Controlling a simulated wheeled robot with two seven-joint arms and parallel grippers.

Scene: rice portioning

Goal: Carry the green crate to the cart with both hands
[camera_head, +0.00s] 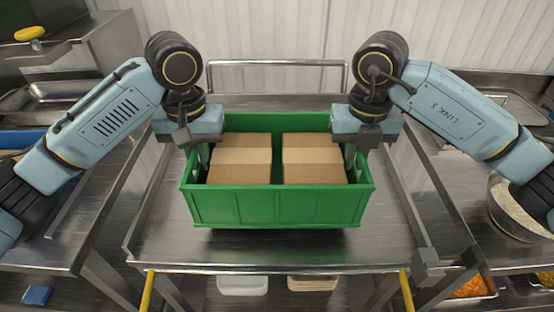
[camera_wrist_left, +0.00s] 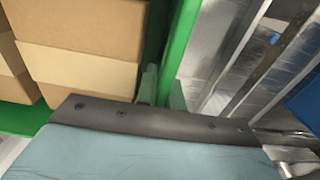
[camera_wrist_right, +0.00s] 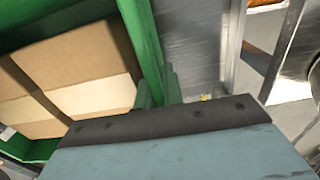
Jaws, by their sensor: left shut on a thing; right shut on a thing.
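The green crate (camera_head: 275,207) is over the metal cart top (camera_head: 235,250) in the head view, with two cardboard boxes (camera_head: 240,160) (camera_head: 312,160) inside it. I cannot tell whether the crate touches the cart top. My left gripper (camera_head: 198,158) is shut on the crate's left side wall, which also shows in the left wrist view (camera_wrist_left: 181,35). My right gripper (camera_head: 352,155) is shut on its right side wall, which also shows in the right wrist view (camera_wrist_right: 142,40). The crate looks level. The fingertips are partly hidden by the wrists in the head view.
The cart has a rail (camera_head: 278,63) at the back and yellow bars (camera_head: 147,290) at the front. Metal counters stand close on both sides. A bowl of rice (camera_head: 512,208) is on the right. Bare cart top surrounds the crate at the front and sides.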

